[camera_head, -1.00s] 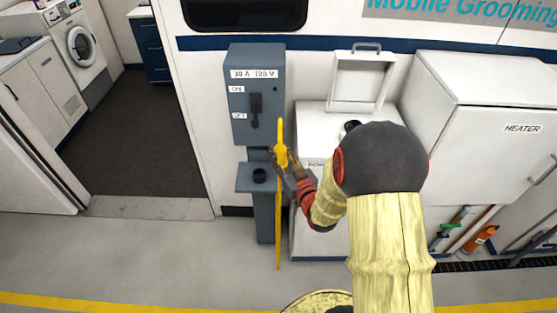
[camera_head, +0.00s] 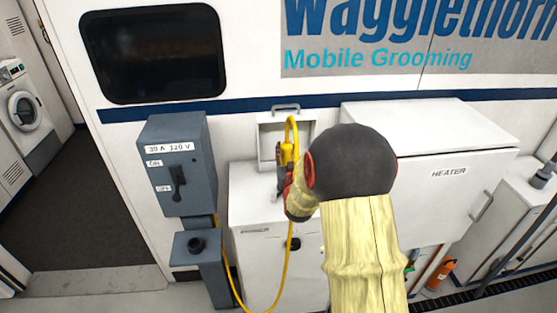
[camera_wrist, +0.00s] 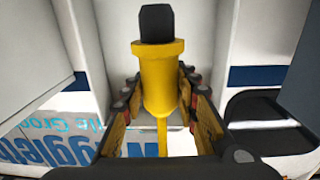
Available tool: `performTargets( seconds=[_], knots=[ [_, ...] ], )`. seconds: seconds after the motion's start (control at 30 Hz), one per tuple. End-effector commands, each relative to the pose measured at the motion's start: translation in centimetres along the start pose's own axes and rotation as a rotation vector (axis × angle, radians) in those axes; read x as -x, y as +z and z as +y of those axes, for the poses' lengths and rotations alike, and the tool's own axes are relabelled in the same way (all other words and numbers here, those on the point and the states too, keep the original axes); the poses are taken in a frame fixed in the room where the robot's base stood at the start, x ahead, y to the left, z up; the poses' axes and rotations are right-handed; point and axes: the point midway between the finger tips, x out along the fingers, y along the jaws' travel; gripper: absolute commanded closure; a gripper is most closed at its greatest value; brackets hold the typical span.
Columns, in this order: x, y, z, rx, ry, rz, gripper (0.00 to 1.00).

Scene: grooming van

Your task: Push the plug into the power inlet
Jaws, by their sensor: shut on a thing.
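A yellow plug (camera_head: 289,152) with a yellow cable is in my gripper (camera_head: 283,168), in front of the raised white lid in the head view. In the wrist view the plug (camera_wrist: 160,75) sits between the two fingers of my gripper (camera_wrist: 160,95); its black end (camera_wrist: 157,24) points up in the picture and its cable runs down. The raised lid (camera_head: 268,130) stands at the back of a white cabinet (camera_head: 249,205). The power inlet is not clearly visible; my gripper and arm cover the area under the lid. I cannot tell any contact there.
A grey switch box (camera_head: 178,165) marked 30 A 120 V stands left of the cabinet. Below it is a grey post with a black round socket (camera_head: 197,245). The yellow cable (camera_head: 284,265) hangs in a loop towards the floor. A white heater cabinet (camera_head: 430,180) stands to the right.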

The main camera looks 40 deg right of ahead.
Motion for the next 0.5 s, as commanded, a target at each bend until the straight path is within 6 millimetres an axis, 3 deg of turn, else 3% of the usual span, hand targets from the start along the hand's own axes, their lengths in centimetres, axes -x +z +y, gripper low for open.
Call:
performTargets(
  seconds=[0.5],
  knots=[
    [0.0, 3.6, 0.6, 0.0, 0.023, 0.001, 1.0]
  ],
)
